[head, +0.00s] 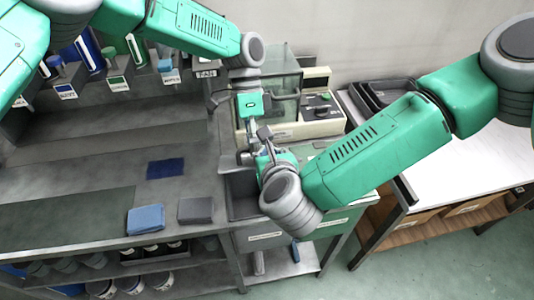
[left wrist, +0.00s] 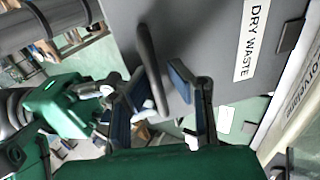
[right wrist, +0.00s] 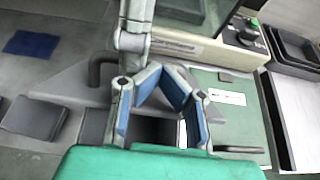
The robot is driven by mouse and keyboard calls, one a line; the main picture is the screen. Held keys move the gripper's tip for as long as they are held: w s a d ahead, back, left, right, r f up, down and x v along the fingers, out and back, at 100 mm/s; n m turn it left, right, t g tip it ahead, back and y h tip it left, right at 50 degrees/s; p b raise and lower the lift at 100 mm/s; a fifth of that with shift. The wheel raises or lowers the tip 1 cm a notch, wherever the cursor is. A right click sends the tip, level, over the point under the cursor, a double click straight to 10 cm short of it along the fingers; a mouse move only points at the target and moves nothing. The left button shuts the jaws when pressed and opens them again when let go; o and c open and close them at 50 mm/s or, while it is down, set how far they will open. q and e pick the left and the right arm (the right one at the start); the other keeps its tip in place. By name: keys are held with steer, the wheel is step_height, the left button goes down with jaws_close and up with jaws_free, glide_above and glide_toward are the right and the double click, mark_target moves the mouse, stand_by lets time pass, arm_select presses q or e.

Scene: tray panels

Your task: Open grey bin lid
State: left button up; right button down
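The grey lid (left wrist: 205,45) labelled DRY WASTE fills the upper right of the left wrist view, with its dark bar handle (left wrist: 149,65). My left gripper (left wrist: 152,85) is open, one finger on each side of the handle; whether either touches it I cannot tell. In the head view the left gripper (head: 250,122) reaches down over the bin area and partly hides the lid. My right gripper (right wrist: 163,72) has its fingertips drawn together with nothing visible between them. It is close below the left gripper, above a dark opening (right wrist: 160,131) in the counter.
A green panel (right wrist: 230,125) with a white label lies right of the opening. A grey-and-beige machine (head: 305,125) stands behind. A blue cloth (head: 165,168), a light blue pad (head: 146,219) and a grey pad (head: 196,210) lie on the left counter. Both arms are close together.

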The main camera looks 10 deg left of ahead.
arm_select(q)
steer(key=shift+s+d, duration=0.15)
steer(key=shift+d, duration=0.25)
arm_select(e)
steer(key=shift+w, duration=0.35)
arm_select(q)
steer(key=shift+r, duration=0.1)
arm_select(e)
steer(key=shift+s, duration=0.1)
